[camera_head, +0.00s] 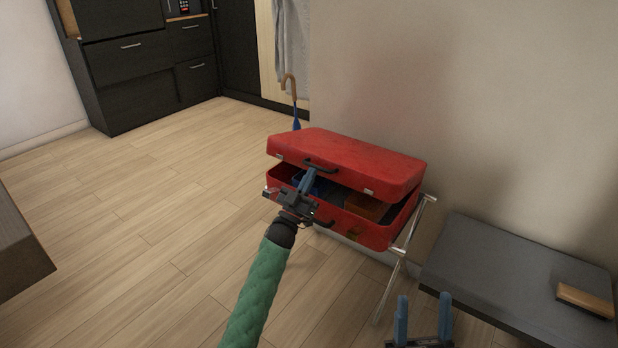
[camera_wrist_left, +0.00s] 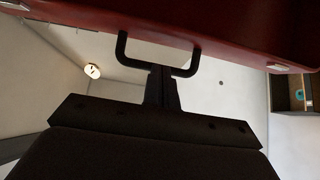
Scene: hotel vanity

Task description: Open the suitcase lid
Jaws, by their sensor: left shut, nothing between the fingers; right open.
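The red suitcase (camera_head: 375,233) stands on a folding rack with its lid (camera_head: 350,155) partly raised, leaving a gap at the front. A black handle (camera_head: 320,166) is on the lid's front edge. My left gripper (camera_head: 308,180) is at the gap, just under this handle, with its fingers shut and empty. In the left wrist view the shut fingers (camera_wrist_left: 162,85) reach up to the dark handle (camera_wrist_left: 140,63) below the red lid (camera_wrist_left: 200,22); I cannot tell whether they touch. My right gripper (camera_head: 424,318) is open and empty at the bottom, right of the suitcase.
A brown item (camera_head: 367,206) and a blue item (camera_head: 304,183) show inside the suitcase. The rack's metal legs (camera_head: 390,285) stand below. A grey bench (camera_head: 500,265) with a brown object (camera_head: 585,300) is at right. The wall is behind the suitcase. The floor at left is clear.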

